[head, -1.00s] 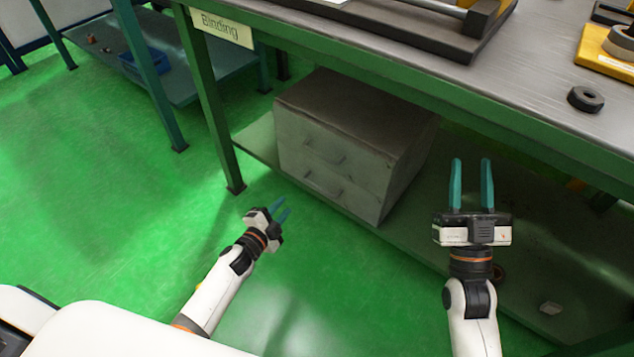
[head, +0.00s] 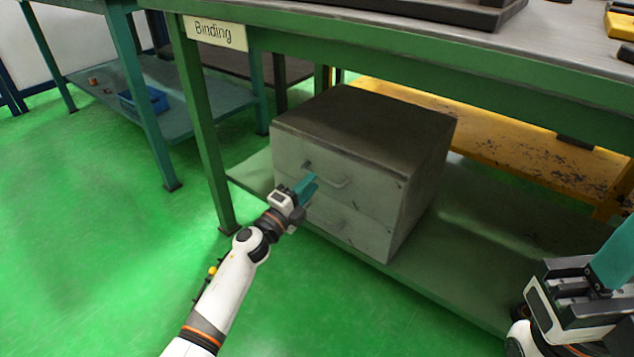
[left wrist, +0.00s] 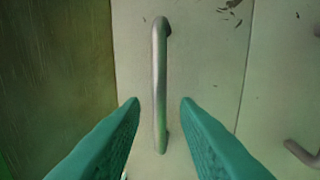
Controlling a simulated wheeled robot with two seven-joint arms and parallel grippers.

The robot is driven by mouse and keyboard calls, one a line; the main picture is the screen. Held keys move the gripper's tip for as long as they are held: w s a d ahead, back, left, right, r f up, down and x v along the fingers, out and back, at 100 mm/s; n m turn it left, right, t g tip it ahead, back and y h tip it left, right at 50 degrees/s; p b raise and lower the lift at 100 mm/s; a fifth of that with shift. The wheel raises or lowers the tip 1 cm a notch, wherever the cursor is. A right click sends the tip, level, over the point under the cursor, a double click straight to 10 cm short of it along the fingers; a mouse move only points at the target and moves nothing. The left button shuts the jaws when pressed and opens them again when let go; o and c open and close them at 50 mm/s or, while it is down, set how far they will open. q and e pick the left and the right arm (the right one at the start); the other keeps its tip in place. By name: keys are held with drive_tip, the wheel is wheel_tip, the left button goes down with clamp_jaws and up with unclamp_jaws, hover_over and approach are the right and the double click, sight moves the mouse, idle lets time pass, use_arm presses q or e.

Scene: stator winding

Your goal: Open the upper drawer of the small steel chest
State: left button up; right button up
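The small steel chest (head: 420,170) stands on the low shelf under the bench, its two drawer fronts flush and shut. The upper drawer (head: 290,150) has a bar handle (head: 342,184), partly hidden by my left gripper (head: 308,184). In the left wrist view the handle (left wrist: 160,70) runs upright between the two teal fingers of my left gripper (left wrist: 160,105). The fingers are open, with a gap on each side of the bar. The lower drawer handle (left wrist: 303,155) is at the right edge there. My right gripper (head: 612,262) is at the lower right, its finger gap hidden.
The green bench (head: 400,70) with a "Binding" sign overhangs the chest. Its front leg (head: 206,130) stands left of the chest. The low shelf (head: 440,260) is bare right of the chest. Open green floor (head: 110,240) lies to the left.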

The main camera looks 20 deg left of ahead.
use_arm(q)
drive_tip(key=shift+b+x, duration=0.4)
drive_tip(key=shift+x, duration=1.5)
clamp_jaws()
